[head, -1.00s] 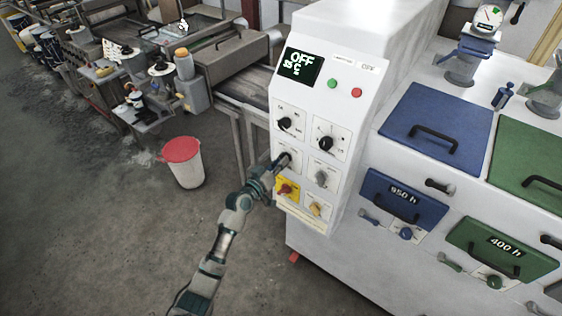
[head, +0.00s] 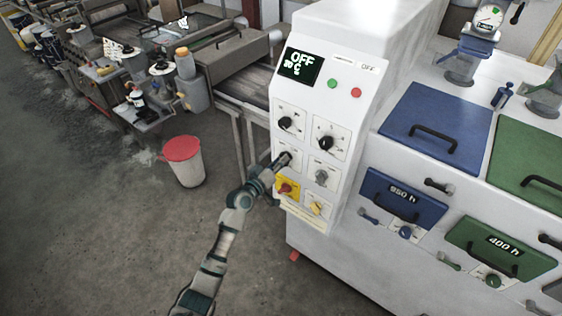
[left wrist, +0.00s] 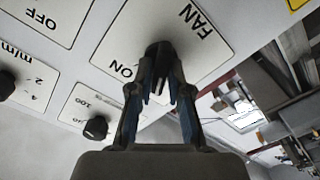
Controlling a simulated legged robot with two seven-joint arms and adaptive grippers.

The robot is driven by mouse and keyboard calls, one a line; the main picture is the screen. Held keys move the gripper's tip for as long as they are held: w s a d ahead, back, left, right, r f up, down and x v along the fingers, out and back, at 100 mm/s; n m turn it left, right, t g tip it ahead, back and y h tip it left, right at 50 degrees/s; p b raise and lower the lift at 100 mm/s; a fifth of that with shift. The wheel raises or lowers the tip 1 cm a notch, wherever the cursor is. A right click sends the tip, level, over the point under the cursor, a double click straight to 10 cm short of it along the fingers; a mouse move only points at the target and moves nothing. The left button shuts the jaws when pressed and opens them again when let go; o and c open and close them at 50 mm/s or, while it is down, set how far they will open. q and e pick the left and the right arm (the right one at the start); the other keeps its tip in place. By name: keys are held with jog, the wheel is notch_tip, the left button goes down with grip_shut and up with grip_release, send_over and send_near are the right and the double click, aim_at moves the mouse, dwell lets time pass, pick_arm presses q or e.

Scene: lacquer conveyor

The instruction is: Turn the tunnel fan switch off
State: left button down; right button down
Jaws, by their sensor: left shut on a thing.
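The tunnel fan switch is a dark knob (left wrist: 160,52) on a white plate (left wrist: 112,38) lettered FAN and ON in the left wrist view. In the head view its plate (head: 295,149) is on the left side of the white control panel, above a yellow plate. My left gripper (head: 285,159) is at this knob, and its two fingers (left wrist: 160,88) are shut on it. The fingers hide much of the knob, so I cannot tell which way it points. My right gripper is not in view.
The panel has a display (head: 300,66) reading OFF, green and red buttons, and other knobs (head: 325,143) close by. A yellow plate with a red knob (head: 285,188) sits just below my gripper. A white bucket with a red top (head: 184,160) stands on the floor.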

pick_arm(q)
jog(key=shift+a, duration=0.1)
dwell(0.5)
jog(key=c, duration=1.2)
grip_release()
jog(key=shift+w+f, duration=0.15)
jog(key=shift+w, duration=0.05)
jog(key=v, duration=1.2)
jog(key=shift+f, duration=0.15)
